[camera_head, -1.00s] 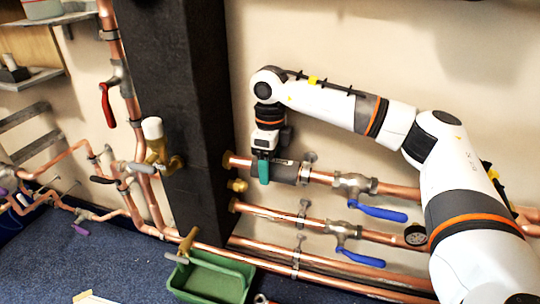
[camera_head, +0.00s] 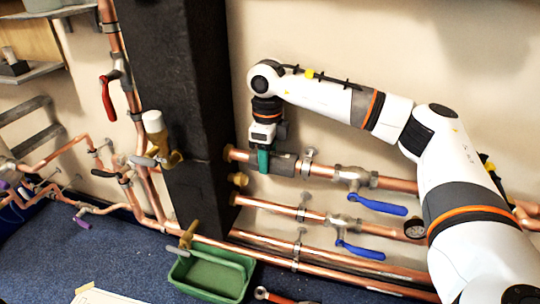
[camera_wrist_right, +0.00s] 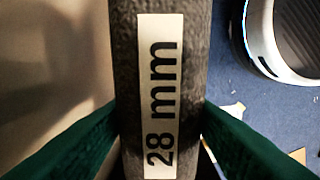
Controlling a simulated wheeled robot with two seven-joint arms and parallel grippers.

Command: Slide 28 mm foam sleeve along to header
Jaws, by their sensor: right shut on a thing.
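The grey foam sleeve (camera_head: 285,166) sits around the upper horizontal copper pipe (camera_head: 325,176), just left of a wall clip. In the right wrist view the sleeve (camera_wrist_right: 192,60) carries a white label reading 28 mm. My right gripper (camera_head: 263,160) is shut on the sleeve near its left end, with its teal fingers on either side. A short bare length of copper shows between the gripper and the dark vertical column (camera_head: 185,80), which looks like the header. The sleeve's left end is hidden behind the gripper. My left gripper is out of view.
A wall clip (camera_head: 308,162) holds the pipe right of the sleeve. A valve with a blue lever (camera_head: 378,205) stands farther right. A brass fitting (camera_head: 238,179) and a second pipe run below. A green tray (camera_head: 212,278) lies on the blue floor.

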